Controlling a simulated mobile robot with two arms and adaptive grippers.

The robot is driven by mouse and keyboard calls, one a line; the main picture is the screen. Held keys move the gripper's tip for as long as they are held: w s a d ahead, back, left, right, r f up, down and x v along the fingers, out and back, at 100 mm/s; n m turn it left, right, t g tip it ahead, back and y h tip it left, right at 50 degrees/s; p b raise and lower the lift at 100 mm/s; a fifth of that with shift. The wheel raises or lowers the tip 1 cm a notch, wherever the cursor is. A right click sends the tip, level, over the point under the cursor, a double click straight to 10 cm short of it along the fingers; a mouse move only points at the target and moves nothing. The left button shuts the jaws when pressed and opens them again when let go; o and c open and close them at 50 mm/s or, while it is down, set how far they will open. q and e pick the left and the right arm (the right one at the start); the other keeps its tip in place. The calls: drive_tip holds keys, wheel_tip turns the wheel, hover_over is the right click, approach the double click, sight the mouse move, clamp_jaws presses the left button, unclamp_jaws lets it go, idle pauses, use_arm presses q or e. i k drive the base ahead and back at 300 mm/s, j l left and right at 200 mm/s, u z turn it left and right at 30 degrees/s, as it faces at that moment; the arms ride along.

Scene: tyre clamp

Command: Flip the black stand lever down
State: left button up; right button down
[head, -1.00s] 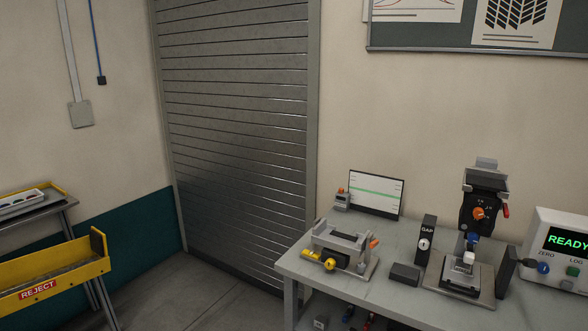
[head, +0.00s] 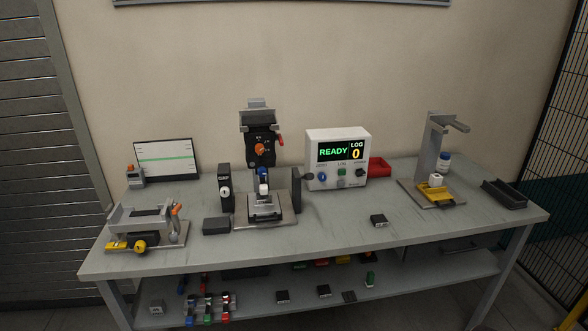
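A test stand (head: 260,150) with a black head, an orange knob and a blue and white tip stands on a metal base plate (head: 284,217) left of the middle of the workbench. An upright black part (head: 297,190) stands at the right side of this stand; I cannot tell for sure whether it is the black lever. A small red-tipped handle (head: 281,140) sticks out at the right of the head. Neither of my grippers shows in the head view.
On the workbench (head: 350,240) stand a clamp fixture (head: 149,228) at left, a READY display box (head: 337,158) right of the stand, and a second grey stand (head: 432,160) at right. The bench's front middle is mostly clear. A lower shelf (head: 400,284) holds small parts.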

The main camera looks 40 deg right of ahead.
sight(307, 176)
drive_tip(key=i+l+z, duration=0.1)
drive_tip(key=i+z, duration=0.45)
drive_tip(key=z, duration=1)
